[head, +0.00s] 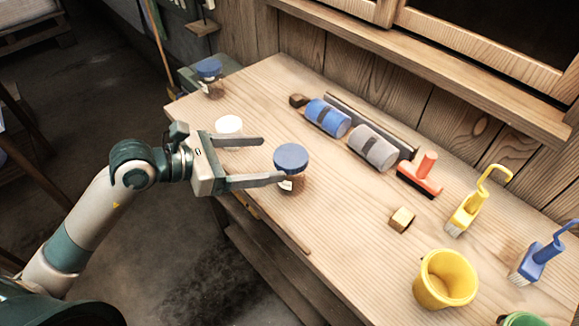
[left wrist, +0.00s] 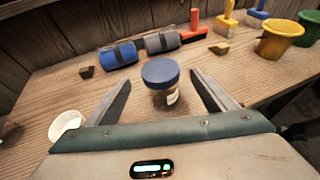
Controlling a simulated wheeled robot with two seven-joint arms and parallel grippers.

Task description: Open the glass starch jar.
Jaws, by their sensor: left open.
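A glass jar with a blue lid (head: 291,158) stands upright near the front edge of the wooden table, with brown contents and a white label; the lid is on. It also shows in the left wrist view, where the blue-lidded jar (left wrist: 161,73) lies ahead, between the lines of the fingers. I cannot read which holds starch. My left gripper (head: 274,160) is open and empty, its fingertips close to the nearer jar. Whether they touch it I cannot tell. My right gripper is not in view.
A white round dish or lid (head: 228,125) lies behind the gripper.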

